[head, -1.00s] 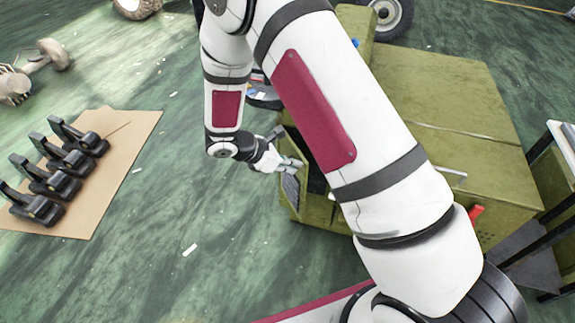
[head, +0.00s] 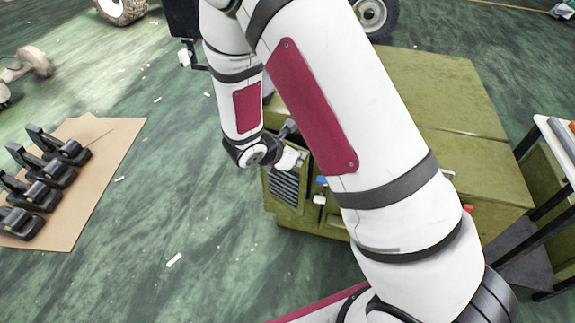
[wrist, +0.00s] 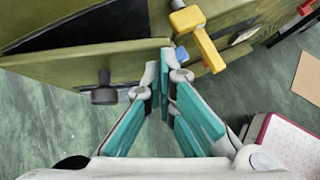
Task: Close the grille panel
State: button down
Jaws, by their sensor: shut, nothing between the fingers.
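The grille panel (head: 285,188) is on the front of the olive-green chassis box (head: 440,85), with dark slats facing outward. It stands partly swung in. In the wrist view the olive panel (wrist: 50,72) has a dark knob (wrist: 104,92) on its outer side, and a dark wedge-shaped gap shows between it and the box. My gripper (head: 298,158) is at the panel's upper right edge in the head view. In the wrist view my gripper (wrist: 160,68) has its fingertips together, empty, at the panel's free edge; contact cannot be told. My arm hides part of the box.
A yellow handle (wrist: 198,35) sticks out from the box just right of the fingertips. A table (head: 555,150) stands at the right. A cardboard sheet (head: 105,165) with several black parts (head: 55,172) lies at left. The green floor before the panel is clear.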

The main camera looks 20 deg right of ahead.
jog(key=d, duration=0.1)
jog(key=w+d, duration=0.1)
jog(key=d+b, duration=0.1)
jog(key=shift+w+d, duration=0.15)
jog(key=shift+w, duration=0.15)
jog(key=shift+w+d+b, duration=0.35)
jog(key=shift+w+d, duration=0.4)
jog(key=shift+d, duration=0.3)
